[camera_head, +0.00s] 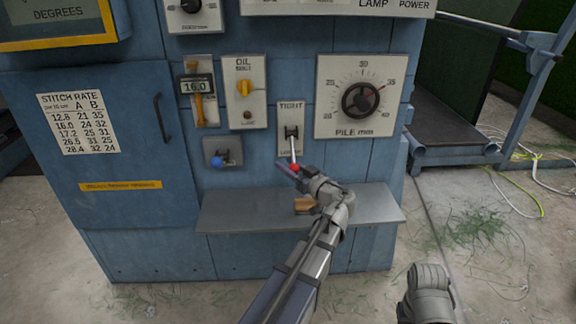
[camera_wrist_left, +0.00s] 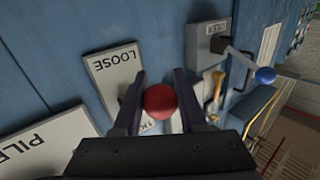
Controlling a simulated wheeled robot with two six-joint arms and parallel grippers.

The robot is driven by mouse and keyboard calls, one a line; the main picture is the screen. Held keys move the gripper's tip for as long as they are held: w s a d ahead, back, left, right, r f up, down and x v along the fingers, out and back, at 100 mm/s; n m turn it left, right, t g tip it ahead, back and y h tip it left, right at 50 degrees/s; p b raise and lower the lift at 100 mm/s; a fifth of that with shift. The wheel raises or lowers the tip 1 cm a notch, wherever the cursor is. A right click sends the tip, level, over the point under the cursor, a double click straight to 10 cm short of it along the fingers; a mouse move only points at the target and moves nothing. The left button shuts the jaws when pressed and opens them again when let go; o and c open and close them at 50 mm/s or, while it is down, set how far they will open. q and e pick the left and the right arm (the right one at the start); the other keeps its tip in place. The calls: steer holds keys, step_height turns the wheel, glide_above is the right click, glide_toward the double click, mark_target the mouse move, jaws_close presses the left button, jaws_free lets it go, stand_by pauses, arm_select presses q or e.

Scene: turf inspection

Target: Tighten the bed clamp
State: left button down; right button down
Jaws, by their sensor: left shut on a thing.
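The bed clamp is a lever on a pale plate (camera_head: 291,115) with TIGHT at its top, on the blue machine's front. The plate also shows upside down in the left wrist view (camera_wrist_left: 113,65), where LOOSE is readable at the other end. The lever points down and outward, toward the LOOSE end, and ends in a red knob (camera_head: 295,168). The fingers of my left gripper (camera_head: 291,168) are at the knob. In the left wrist view the red knob (camera_wrist_left: 160,101) sits between the two fingers, which are shut on it.
A grey shelf (camera_head: 240,219) juts out below, with a tan block (camera_head: 304,204) partly behind my left arm.

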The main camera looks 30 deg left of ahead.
arm_select(q)
steer(key=r+m+h+p, duration=0.1)
steer(key=r+p, duration=0.1)
steer(key=p, duration=0.2)
steer(key=s+r+m+g+h+p, duration=0.1)
steer(key=p, duration=0.4)
steer(key=d+r+g+h+p, duration=0.1)
steer(key=r+h+p, duration=0.1)
steer(key=p, duration=0.2)
steer(key=shift+s+d+r+m+p, duration=0.1)
steer(key=shift+s+r+m+p, duration=0.25)
steer(key=shift+m+p, duration=0.05)
step_height(320, 180, up, 4)
steer(key=m+g+h+p, duration=0.1)
steer(key=g+p, duration=0.1)
steer(key=p, duration=0.3)
steer(key=m+g+h+p, duration=0.1)
steer(key=g+h+p, duration=0.1)
steer(key=p, duration=0.4)
steer(key=shift+w+r+h, duration=0.15)
steer(key=shift+h, duration=0.15)
steer(key=shift+r+p, duration=0.3)
steer(key=shift+p, duration=0.35)
steer(key=shift+w+a+r+g+h+p, duration=0.1)
steer(key=shift+a+r+g+h+p, duration=0.1)
steer(key=shift+r+g+h+p, duration=0.1)
steer(key=shift+c, duration=2.3)
jaws_free()
